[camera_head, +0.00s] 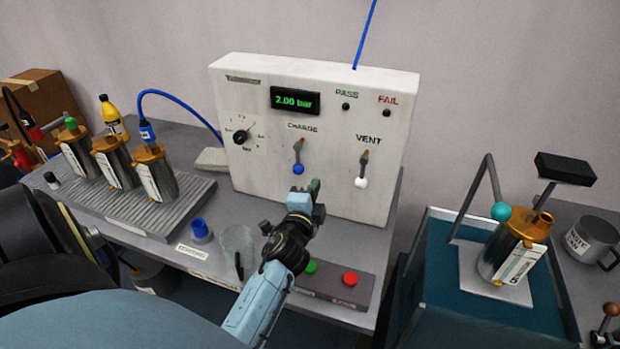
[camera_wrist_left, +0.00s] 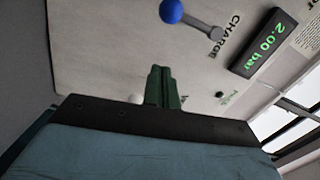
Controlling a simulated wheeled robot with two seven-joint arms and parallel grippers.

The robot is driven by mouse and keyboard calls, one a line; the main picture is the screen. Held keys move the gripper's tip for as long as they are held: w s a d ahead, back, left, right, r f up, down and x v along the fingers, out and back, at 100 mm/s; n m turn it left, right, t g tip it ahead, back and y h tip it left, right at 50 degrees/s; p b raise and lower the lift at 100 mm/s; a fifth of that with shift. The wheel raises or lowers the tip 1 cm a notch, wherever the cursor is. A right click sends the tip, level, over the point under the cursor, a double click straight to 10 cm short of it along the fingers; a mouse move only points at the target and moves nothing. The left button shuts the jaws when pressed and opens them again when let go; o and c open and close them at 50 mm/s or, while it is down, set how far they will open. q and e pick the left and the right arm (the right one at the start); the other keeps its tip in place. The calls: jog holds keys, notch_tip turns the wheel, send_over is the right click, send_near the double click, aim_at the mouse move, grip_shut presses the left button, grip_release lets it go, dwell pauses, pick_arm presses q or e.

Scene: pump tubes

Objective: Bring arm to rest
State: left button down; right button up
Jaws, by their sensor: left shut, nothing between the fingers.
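My left gripper (camera_head: 315,186) is in front of the white pressure panel (camera_head: 235,90), between the charge lever and the vent lever in the picture. Its green fingers are together and empty; the closed fingers (camera_wrist_left: 163,85) also show in the wrist view. The charge lever (camera_head: 298,160) has a blue knob and hangs down. The vent lever (camera_head: 363,168) has a white knob and also points down. The charge lever's blue knob (camera_wrist_left: 171,11) shows apart from the fingers in the wrist view. The display (camera_head: 295,101) reads 2.00 bar. My right gripper is not in view.
Several brass-topped cylinders (camera_head: 118,165) stand on a ribbed tray (camera_head: 150,215) at left. A clear cup (camera_head: 238,240) and a blue cap (camera_head: 200,228) are left of my arm. Green and red buttons (camera_head: 350,278) lie right of it. Another cylinder (camera_head: 510,250) stands on the teal stand at right.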

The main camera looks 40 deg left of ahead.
pick_arm(q)
jog(key=v, duration=0.6)
jog(key=shift+s, duration=0.2)
jog(key=shift+d+r, duration=0.1)
jog(key=shift+d, duration=0.05)
